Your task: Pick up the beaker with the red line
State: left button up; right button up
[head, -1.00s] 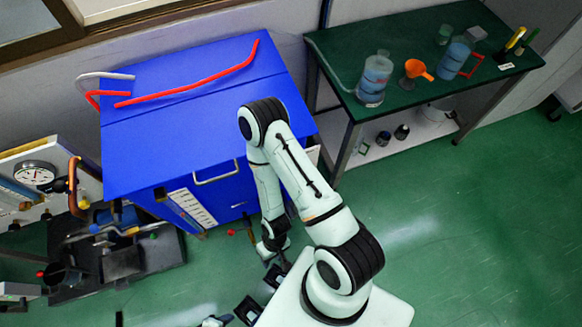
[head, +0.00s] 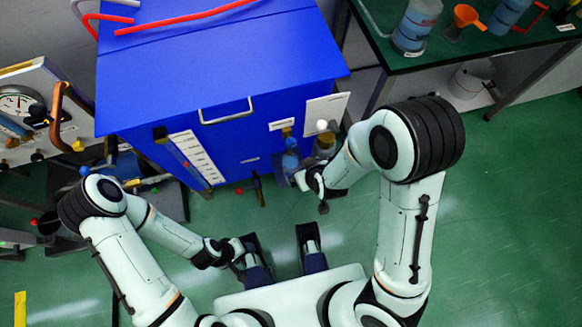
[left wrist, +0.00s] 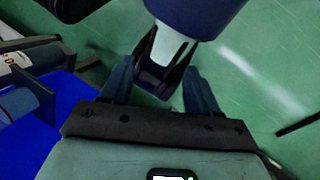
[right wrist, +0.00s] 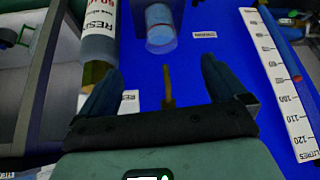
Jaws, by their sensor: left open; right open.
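Two clear beakers with blue contents stand on the green table at the upper right of the head view. One beaker (head: 417,22) is nearer the table's left end, and the other beaker (head: 508,14) is partly cut off by the top edge. A red angular piece shows beside the second beaker; I cannot make out a red line on either. My left gripper (head: 238,252) is open and empty, low by my feet, far from the beakers. My right gripper (head: 308,181) is open in front of the blue cabinet, with its fingers also in the right wrist view (right wrist: 160,88).
The blue cabinet (head: 225,75) fills the middle, with a red tube (head: 185,18) on top. An orange funnel (head: 468,16) stands between the beakers on the green table (head: 440,62). A gauge apparatus (head: 40,110) stands left. Green floor at right (head: 490,210) is clear.

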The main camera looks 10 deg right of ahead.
jog(key=b+x, duration=0.1)
jog(key=x, duration=0.3)
jog(key=b+x, duration=0.2)
jog(key=x, duration=0.3)
jog(key=w+b+x, duration=0.1)
jog(key=b+x, duration=0.1)
jog(key=x, duration=0.2)
jog(key=shift+w+a+r, duration=0.1)
jog(key=shift+a+r, duration=0.05)
jog(key=shift+r, duration=0.15)
jog(key=c, duration=1.8)
pick_arm(q)
jog(key=w+a+f+t+y, duration=0.1)
jog(key=w+a+f+t, duration=0.1)
jog(key=w+a+f, duration=0.2)
jog(key=w+f, duration=0.2)
jog(key=w, duration=0.2)
jog(key=shift+f+n+t, duration=0.25)
jog(key=shift+n+t, duration=0.05)
jog(key=shift+t, duration=0.1)
jog(key=shift+s+d+r, duration=0.1)
pick_arm(e)
jog(key=shift+r, duration=0.15)
